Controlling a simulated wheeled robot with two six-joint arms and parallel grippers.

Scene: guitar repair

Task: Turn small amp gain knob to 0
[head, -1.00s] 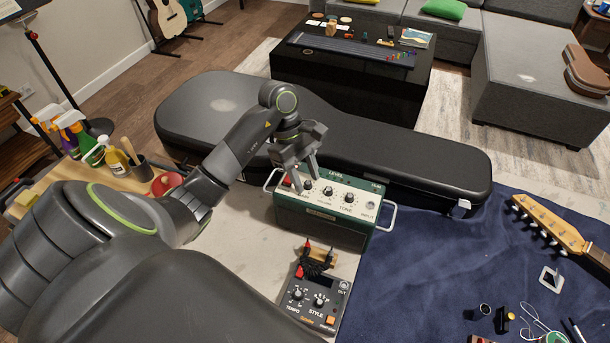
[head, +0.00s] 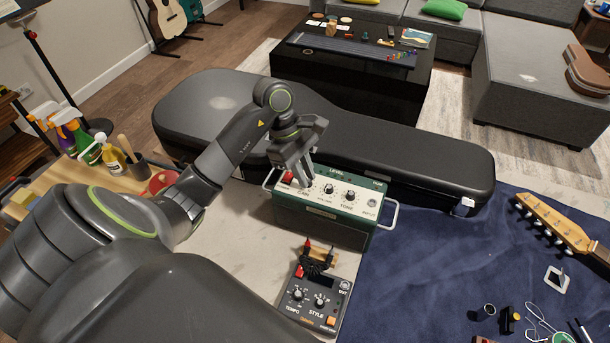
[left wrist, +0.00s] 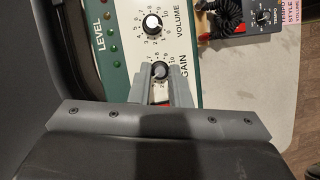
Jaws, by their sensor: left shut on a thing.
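The small amp (head: 318,217) is a green box with a pale control panel and stands on the table in the middle of the head view. In the left wrist view the gain knob (left wrist: 160,70) is a dark knob with a light top, beside the word GAIN. My left gripper (head: 307,183) points down at the left end of the panel. In the left wrist view my left gripper (left wrist: 158,78) has its fingers on both sides of the gain knob, shut on it. The fingers hide part of the gain dial. My right gripper is not in view.
The volume knob (left wrist: 152,23) is close to the gain knob. A red switch (head: 288,177) is at the panel's left end. A black guitar case (head: 420,165) lies behind the amp. A dark pedal (head: 315,300) with cables lies in front.

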